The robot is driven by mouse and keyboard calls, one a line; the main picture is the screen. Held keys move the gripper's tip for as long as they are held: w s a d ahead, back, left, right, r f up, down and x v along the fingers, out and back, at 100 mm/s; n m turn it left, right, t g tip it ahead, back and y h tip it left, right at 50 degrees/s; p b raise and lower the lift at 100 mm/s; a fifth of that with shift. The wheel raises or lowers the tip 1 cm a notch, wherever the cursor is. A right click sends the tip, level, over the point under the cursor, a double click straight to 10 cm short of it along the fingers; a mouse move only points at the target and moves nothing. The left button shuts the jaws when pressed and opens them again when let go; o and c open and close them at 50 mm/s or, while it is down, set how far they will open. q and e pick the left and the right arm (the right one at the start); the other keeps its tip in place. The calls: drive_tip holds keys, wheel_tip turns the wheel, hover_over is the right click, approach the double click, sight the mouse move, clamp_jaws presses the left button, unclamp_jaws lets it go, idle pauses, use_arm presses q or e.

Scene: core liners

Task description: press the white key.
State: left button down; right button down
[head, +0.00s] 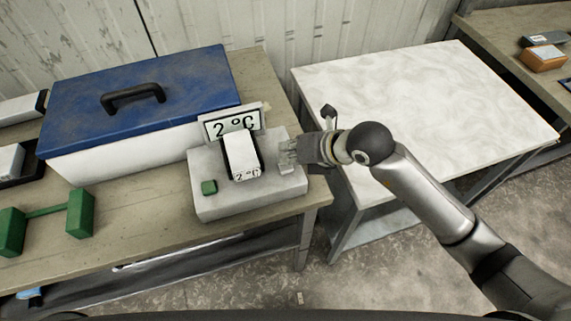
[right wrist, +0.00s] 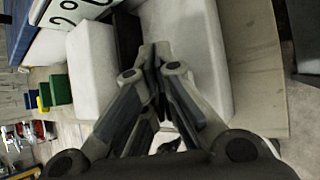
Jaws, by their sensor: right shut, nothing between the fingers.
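A light grey box-shaped device (head: 235,207) stands on the wooden bench. A green key (head: 209,187) is on its left side. A small white key (head: 286,169) is on its right side, partly hidden by my right gripper. My right gripper (head: 288,152) is shut and empty, with its fingertips over the white key; I cannot tell whether they touch it. The shut fingers (right wrist: 155,60) also show in the right wrist view, above the device's pale top (right wrist: 215,55); the key is not clear there. My left gripper is not in view.
A white block labelled "2 °C" (head: 241,153) stands in a black holder on the device, before a "2 °C" sign (head: 216,128). A blue-lidded box (head: 190,85) is behind left, a green dumbbell-shaped object (head: 79,214) left. A marble-topped table (head: 430,90) is right, mostly clear.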

drive_tip(key=shift+f+b, duration=0.45)
drive_tip(key=shift+f, duration=0.1)
idle(0.6)
drive_tip(key=shift+r, duration=0.15)
drive_tip(key=shift+r+p, duration=0.65)
drive_tip(key=shift+r, duration=0.15)
drive_tip(key=shift+r+p, duration=1.9)
drive_tip(key=shift+r, duration=0.7)
drive_tip(key=shift+f, duration=0.1)
